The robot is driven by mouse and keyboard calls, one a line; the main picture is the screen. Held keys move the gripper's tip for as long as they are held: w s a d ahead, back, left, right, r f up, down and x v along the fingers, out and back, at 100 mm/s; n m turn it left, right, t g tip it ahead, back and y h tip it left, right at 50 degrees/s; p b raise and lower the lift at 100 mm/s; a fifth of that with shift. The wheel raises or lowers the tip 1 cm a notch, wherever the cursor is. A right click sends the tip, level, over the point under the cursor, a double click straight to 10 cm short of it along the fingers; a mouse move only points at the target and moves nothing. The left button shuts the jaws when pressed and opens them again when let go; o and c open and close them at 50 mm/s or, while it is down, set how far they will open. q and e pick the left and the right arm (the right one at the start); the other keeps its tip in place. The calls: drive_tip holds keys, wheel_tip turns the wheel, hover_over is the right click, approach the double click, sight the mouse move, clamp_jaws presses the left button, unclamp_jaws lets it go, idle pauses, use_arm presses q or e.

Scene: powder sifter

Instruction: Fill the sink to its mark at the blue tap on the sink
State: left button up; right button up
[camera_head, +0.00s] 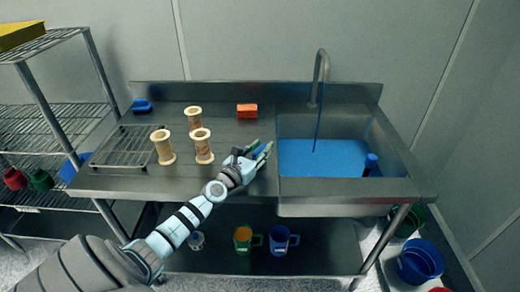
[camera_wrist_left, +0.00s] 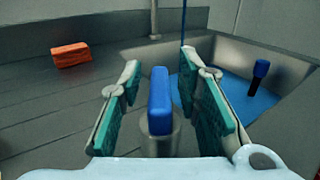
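The sink (camera_head: 405,190) is at the right of the steel counter, with blue water (camera_head: 325,158) in it. A thin blue stream (camera_head: 316,135) falls from the curved spout (camera_head: 322,65) into it. I cannot make out a level mark. The blue tap handle (camera_wrist_left: 160,100) stands on a grey base, left of the basin. My left gripper (camera_head: 262,153) is open around the handle, with gaps on both sides in the left wrist view. My right gripper is not in view.
An orange block (camera_head: 247,110) and a blue brush-like thing (camera_head: 141,105) lie at the counter's back. Three wooden spools (camera_head: 162,147) stand by a wire rack (camera_head: 122,150).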

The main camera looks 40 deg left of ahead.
use_arm(q)
clamp_jaws()
drive_tip(key=shift+r+n+y+p, duration=0.25)
drive_tip(key=shift+y+p, duration=0.25)
drive_tip(key=shift+p, duration=0.35)
drive_tip(key=n+y+p, duration=0.2)
drive_tip(key=p, duration=0.1)
drive_tip(key=shift+g+y, duration=0.3)
drive_tip(key=shift+g, duration=0.1)
drive_tip(key=n+g+y+p, duration=0.1)
drive_tip(key=n+y, duration=0.1)
drive_tip(key=y, duration=0.1)
drive_tip(key=shift+f, duration=0.15)
drive_tip(key=shift+f+n+g+y, duration=0.1)
drive_tip(key=shift+n+g+y, duration=0.75)
drive_tip(key=shift+y, duration=0.35)
drive_tip(key=shift+o, duration=1.3)
unclamp_jaws()
